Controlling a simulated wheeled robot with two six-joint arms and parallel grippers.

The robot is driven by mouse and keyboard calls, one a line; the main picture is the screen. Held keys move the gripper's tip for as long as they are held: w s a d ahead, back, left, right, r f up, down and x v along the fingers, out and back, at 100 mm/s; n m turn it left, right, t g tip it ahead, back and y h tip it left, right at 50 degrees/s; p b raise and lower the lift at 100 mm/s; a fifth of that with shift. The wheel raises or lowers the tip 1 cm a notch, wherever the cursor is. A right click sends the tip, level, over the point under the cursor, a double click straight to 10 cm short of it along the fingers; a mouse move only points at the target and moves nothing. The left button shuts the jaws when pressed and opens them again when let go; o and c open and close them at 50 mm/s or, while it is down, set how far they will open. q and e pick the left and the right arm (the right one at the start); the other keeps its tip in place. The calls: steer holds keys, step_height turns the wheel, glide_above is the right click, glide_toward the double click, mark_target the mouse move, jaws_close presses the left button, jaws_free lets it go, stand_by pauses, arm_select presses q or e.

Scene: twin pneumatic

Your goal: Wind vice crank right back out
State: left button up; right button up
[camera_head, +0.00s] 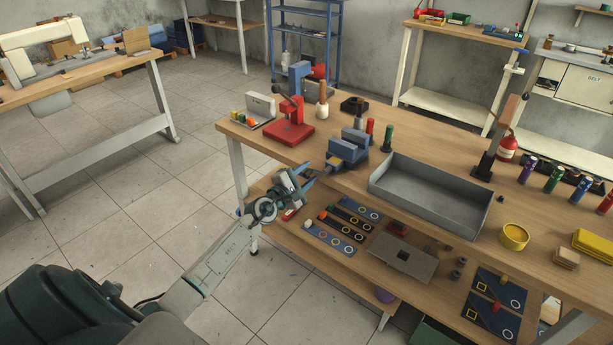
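A blue vice (350,148) stands at the near edge of the wooden workbench, left of the grey tray. A small yellowish part shows low on its near left side. I cannot clearly make out the crank; it is too small or hidden at the vice's near side. My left gripper (311,175) reaches up from the lower left and is just left of and below the vice, near the bench edge. Its two fingers look spread apart, pointing towards the vice, with nothing seen between them. My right gripper is out of view.
A grey tray (432,193) stands right of the vice, with a red press (291,125) to its left. Red and green bottles (388,138) stand close behind. A lower shelf (283,229) with dark boards lies under my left gripper. Open floor is at left.

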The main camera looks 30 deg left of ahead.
arm_select(q)
jaws_close()
steer(key=shift+n, duration=0.3)
